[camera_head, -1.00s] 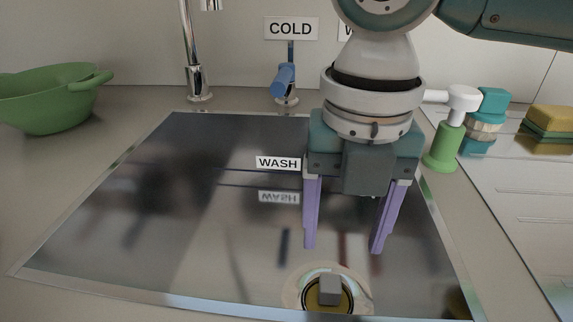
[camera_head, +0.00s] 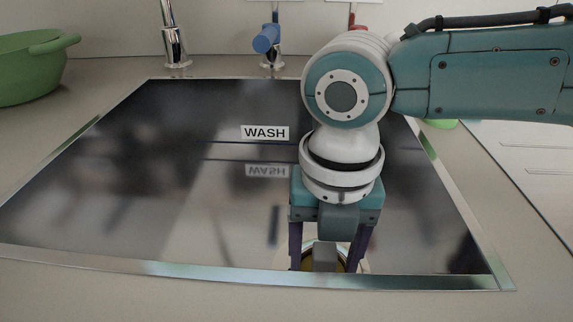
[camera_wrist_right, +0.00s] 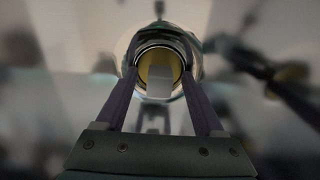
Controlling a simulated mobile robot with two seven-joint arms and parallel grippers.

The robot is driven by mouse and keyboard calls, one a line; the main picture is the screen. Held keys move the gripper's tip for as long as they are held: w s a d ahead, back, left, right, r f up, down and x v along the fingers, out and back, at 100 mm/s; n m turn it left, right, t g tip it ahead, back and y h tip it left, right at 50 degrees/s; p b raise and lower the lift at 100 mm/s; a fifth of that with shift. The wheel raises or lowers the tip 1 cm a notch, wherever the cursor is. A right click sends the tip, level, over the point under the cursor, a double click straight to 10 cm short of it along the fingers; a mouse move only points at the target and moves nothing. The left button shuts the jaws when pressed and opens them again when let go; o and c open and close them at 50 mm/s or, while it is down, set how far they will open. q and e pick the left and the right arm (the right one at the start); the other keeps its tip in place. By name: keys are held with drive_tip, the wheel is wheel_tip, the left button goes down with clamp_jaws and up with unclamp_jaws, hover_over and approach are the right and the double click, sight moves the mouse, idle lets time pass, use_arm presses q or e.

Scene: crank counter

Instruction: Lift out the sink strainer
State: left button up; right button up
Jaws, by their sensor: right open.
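The sink strainer (camera_head: 309,265) sits low in the shiny sink (camera_head: 170,200), a round piece with a yellow-gold rim and a grey block-like knob (camera_head: 325,257) on top. The sink's front edge partly hides it in the head view. My right gripper (camera_head: 325,264) points down with its two purple fingers open, one on each side of the knob. In the right wrist view the strainer (camera_wrist_right: 160,66) and its pale knob (camera_wrist_right: 158,90) lie between the open fingers. I cannot tell whether a finger touches the knob. My left gripper is not in view.
A green colander-like bowl (camera_head: 30,70) stands at the back left. A chrome tap (camera_head: 174,45) and a blue-handled valve (camera_head: 267,40) stand behind the sink. A WASH label (camera_head: 265,132) marks the sink's inner wall. My right arm hides part of the back right.

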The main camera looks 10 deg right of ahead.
sight(326, 251)
clamp_jaws()
drive_tip(key=c, duration=0.7)
unclamp_jaws()
clamp_jaws()
drive_tip(key=shift+r+p, duration=0.6)
drive_tip(key=shift+p, duration=0.15)
drive_tip(key=shift+r, duration=0.15)
drive_tip(key=shift+r+p, duration=2.35)
drive_tip(key=shift+p, duration=0.15)
